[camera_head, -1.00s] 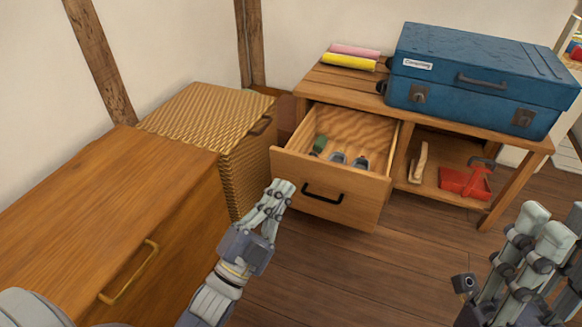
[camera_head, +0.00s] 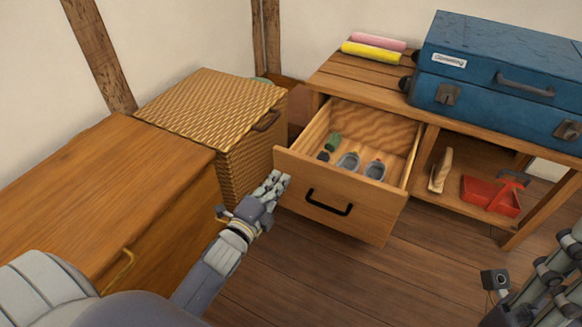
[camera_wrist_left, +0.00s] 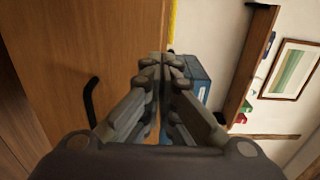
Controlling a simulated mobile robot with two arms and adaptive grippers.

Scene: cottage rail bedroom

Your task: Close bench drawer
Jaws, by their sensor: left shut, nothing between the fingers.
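The bench drawer (camera_head: 338,205) is pulled well out of the wooden bench (camera_head: 360,84). It has a black bar handle (camera_head: 328,203) and holds a green item (camera_head: 332,141) and grey objects (camera_head: 360,164). My left gripper (camera_head: 273,181) is shut and empty, with its fingertips at the left end of the drawer front. I cannot tell whether they touch it. In the left wrist view the fingers (camera_wrist_left: 163,62) are together in front of the wooden drawer front (camera_wrist_left: 95,45), with the handle (camera_wrist_left: 90,102) to their left. My right gripper (camera_head: 545,285) is partly cut off at the lower right.
A blue suitcase (camera_head: 480,85) and pink and yellow rolls (camera_head: 372,51) lie on the bench. A red tray (camera_head: 488,196) sits on its open shelf. A wicker chest (camera_head: 255,165) and a wooden cabinet (camera_head: 110,190) stand left. The floor before the drawer is clear.

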